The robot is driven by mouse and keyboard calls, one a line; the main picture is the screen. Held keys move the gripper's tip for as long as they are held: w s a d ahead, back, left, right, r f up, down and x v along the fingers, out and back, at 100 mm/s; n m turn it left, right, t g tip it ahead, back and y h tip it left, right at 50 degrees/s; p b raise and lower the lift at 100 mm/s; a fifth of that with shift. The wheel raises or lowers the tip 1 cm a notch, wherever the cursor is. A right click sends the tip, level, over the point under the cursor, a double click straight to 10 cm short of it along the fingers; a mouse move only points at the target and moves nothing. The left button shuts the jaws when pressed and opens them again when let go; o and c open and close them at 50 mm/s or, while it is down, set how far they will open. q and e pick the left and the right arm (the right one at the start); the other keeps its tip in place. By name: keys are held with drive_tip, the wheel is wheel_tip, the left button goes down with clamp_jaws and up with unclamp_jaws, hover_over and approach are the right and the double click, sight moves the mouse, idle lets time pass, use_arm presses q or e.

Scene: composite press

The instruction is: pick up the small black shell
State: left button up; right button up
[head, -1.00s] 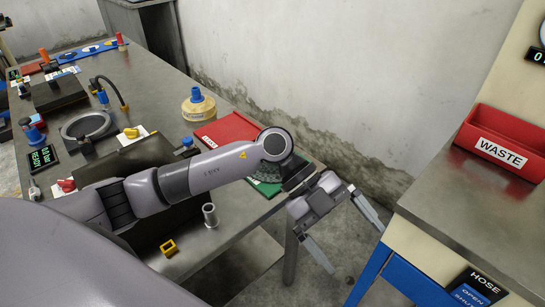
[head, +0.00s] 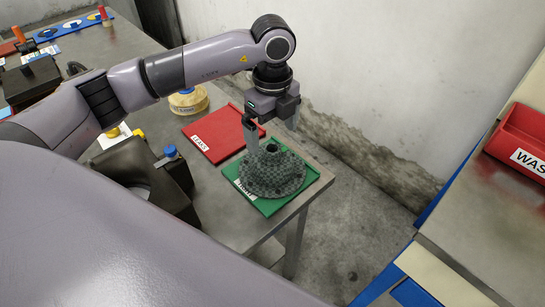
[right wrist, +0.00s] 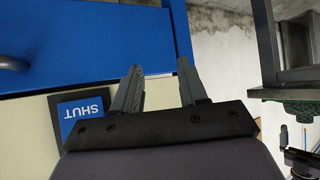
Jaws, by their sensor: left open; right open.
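The black shell (head: 272,178) is a dark grey, checkered dome with a wide brim and a dark raised top. It stands on the green tray (head: 304,199) at the table's corner. My left gripper (head: 271,138) is open, pointing down above the shell's top, and looks empty; whether a finger touches the shell I cannot tell. My right gripper (right wrist: 159,68) is open and empty in the right wrist view, in front of a blue cabinet front. That view is upside down; a dark patterned part of the shell (right wrist: 302,109) shows at its right edge.
A red tray (head: 221,132) lies beside the green one. A black block with a blue knob (head: 170,151) stands to the left. A yellowish round container (head: 188,103) is behind. A red waste bin (head: 522,140) sits on the right bench, with a floor gap between.

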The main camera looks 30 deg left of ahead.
sight(272, 148)
use_arm(q)
drive_tip(key=shift+s+f+p, duration=0.15)
drive_tip(key=shift+f+p, duration=0.3)
drive_tip(key=shift+f, duration=2.35)
drive_tip(key=c, duration=1)
drive_tip(key=shift+c, duration=1.3)
drive_tip(key=shift+r, duration=0.15)
